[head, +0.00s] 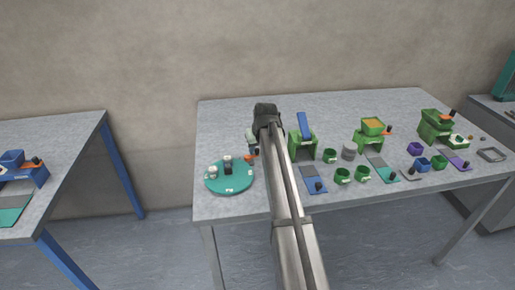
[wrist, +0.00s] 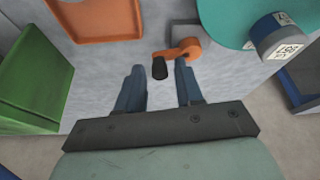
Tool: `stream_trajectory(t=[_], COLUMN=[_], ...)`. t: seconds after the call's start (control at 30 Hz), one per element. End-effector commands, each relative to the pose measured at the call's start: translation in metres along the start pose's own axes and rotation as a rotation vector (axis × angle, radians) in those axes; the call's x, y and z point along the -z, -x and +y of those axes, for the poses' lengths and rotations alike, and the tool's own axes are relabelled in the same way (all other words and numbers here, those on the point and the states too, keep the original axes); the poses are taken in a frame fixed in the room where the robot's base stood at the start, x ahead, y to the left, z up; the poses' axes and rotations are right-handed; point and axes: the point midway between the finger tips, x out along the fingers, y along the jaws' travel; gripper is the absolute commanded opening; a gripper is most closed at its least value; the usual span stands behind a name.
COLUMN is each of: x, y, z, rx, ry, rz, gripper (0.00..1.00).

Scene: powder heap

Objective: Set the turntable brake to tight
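The turntable (head: 222,188) is a teal-green disc at the left front of the right-hand table; its edge also shows at the top right of the wrist view (wrist: 226,18). The brake lever beside it is orange (wrist: 188,46) with a black knob (wrist: 160,68) and sits next to a grey block (wrist: 185,34). My gripper (wrist: 159,66) is open, its two blue-grey fingers on either side of the knob. I cannot tell whether either finger touches it. In the head view my arm and hand partly hide the lever, and any brake markings are unreadable.
An orange tray (wrist: 96,20) and a green stand (wrist: 30,85) lie left in the wrist view. Green stands, cups (head: 342,175) and coloured pads fill the table to the right. The back left of the table is clear.

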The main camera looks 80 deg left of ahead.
Motion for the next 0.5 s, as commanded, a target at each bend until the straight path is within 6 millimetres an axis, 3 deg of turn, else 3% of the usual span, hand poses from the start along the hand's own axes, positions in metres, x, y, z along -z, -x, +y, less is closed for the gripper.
stream_trajectory(t=[0.33, 0.5], x=[0.000, 0.000], y=[0.001, 0.015], z=[0.000, 0.000], rx=[0.000, 0.000], ry=[0.001, 0.001], rz=[0.001, 0.002], gripper=[0.44, 0.44])
